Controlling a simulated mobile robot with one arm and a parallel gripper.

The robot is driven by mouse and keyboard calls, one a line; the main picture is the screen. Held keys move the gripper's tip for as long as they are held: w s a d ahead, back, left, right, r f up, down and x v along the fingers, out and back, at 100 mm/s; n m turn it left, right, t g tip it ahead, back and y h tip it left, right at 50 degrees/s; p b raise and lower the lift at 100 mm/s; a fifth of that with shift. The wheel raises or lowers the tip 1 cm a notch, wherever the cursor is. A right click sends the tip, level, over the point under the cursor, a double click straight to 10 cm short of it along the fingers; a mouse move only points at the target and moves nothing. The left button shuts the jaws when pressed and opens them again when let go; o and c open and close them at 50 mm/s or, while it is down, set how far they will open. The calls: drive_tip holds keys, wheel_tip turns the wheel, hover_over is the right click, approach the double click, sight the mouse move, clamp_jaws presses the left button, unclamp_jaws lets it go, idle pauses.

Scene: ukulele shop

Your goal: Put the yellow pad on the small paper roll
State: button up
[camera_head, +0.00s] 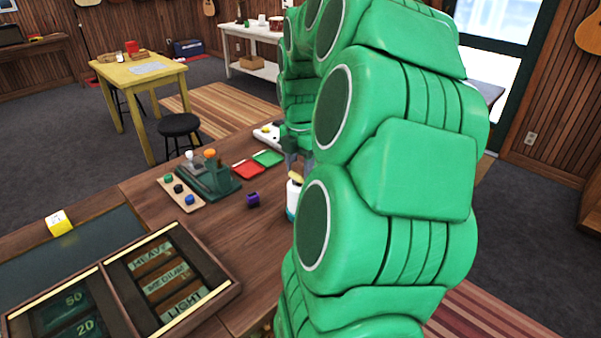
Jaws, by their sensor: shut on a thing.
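My gripper (298,160) points down over the wooden counter, partly hidden by my green arm. It is shut on a small yellow pad (296,177). The pad is at the top of a small white roll with a teal base (292,196), which stands upright on the counter. The arm covers the right side of the roll. I cannot tell whether the pad touches the roll or is just above it.
A purple block (253,200) lies left of the roll. Red (248,168) and green (268,158) flat pieces lie behind it. A dark green device (212,180), a peg board (180,194), a yellow-white cube (60,222) and a labelled tray (222,295) stand farther left.

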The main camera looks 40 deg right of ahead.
sight(301, 164)
drive_tip(key=shift+f, duration=0.85)
drive_tip(key=shift+f, duration=0.15)
drive_tip(key=o, duration=1)
wheel_tip(301, 164, up, 12)
drive_tip(key=shift+r, duration=0.2)
